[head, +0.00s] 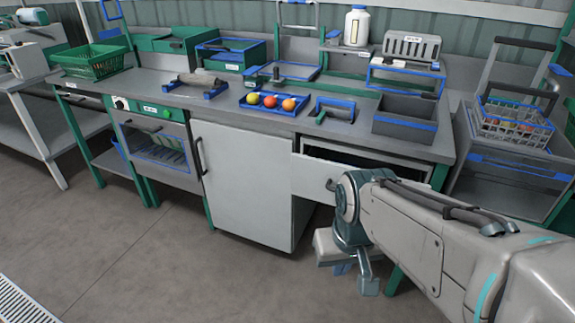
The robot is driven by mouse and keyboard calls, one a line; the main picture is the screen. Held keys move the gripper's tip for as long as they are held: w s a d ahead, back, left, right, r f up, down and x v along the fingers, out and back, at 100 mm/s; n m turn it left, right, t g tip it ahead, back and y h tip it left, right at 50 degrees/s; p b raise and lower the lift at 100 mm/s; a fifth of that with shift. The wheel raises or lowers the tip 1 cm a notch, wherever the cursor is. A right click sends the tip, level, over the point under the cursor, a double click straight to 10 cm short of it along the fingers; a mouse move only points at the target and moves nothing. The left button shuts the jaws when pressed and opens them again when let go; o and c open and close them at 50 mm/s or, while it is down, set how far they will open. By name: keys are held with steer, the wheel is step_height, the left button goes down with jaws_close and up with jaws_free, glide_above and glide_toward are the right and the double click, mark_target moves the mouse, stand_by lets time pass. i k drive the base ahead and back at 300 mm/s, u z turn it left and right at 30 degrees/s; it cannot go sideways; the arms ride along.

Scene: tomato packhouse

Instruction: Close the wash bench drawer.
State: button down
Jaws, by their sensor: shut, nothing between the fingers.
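The wash bench drawer (312,176) is pulled out below the right part of the worktop. Its pale front stands forward of the bench, and a dark gap shows its inside behind the front. A drawer handle (330,185) shows on the front, just left of my wrist. My arm comes in from the right and hides the right part of the drawer front. My gripper (342,268) hangs below and in front of the drawer, shut and empty, partly hidden by my wrist. I cannot tell whether my arm touches the drawer.
A closed cabinet door (238,183) is left of the drawer. The worktop (222,107) holds a blue tray (272,110) with tomatoes and a grey bin (405,124). A cart with a wire basket (512,125) stands at the right. The floor (170,262) in front is clear.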

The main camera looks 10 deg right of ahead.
mark_target(314, 177)
steer(key=z, duration=0.75)
steer(key=i, duration=0.6)
steer(key=u, duration=0.35)
